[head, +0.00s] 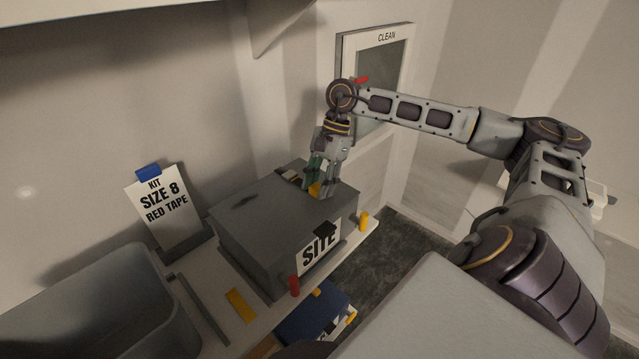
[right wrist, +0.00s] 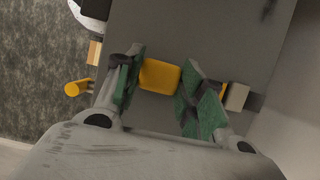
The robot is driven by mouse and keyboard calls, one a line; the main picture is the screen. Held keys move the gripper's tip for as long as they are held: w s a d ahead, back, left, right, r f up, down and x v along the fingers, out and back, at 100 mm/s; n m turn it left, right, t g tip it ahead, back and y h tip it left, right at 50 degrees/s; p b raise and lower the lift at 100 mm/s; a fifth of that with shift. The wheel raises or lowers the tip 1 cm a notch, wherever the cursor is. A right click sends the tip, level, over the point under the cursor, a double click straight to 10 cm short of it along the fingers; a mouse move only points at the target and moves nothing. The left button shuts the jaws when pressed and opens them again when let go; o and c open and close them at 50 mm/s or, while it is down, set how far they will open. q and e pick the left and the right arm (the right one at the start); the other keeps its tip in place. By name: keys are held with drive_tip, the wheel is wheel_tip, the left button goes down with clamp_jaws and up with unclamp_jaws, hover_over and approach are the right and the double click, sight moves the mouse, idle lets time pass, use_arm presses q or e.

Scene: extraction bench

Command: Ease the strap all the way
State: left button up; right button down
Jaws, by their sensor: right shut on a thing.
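A grey box (head: 262,230) stands on the bench with a white "SITE" label (head: 319,248) on its front. My right gripper (head: 318,191) reaches down to the top of the box near its far right end. Its green-padded fingers are shut on a yellow tab (head: 314,188), which shows as a rounded block between the pads in the right wrist view (right wrist: 160,76). Whether this tab is part of a strap I cannot tell; the fingers hide its surroundings. My left gripper is not in view.
A grey bin (head: 122,270) stands at the lower left. A red peg (head: 294,286) and a yellow peg (head: 364,221) flank the box front. A yellow strip (head: 240,305) lies on the bench.

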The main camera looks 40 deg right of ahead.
drive_tip(key=shift+w, duration=0.15)
drive_tip(key=shift+w+a+p, duration=0.2)
drive_tip(key=shift+w+p, duration=0.35)
drive_tip(key=shift+w, duration=2.35)
drive_tip(key=c, duration=0.9)
unclamp_jaws()
drive_tip(key=shift+v, duration=3.95)
drive_tip(key=shift+s+a, duration=0.1)
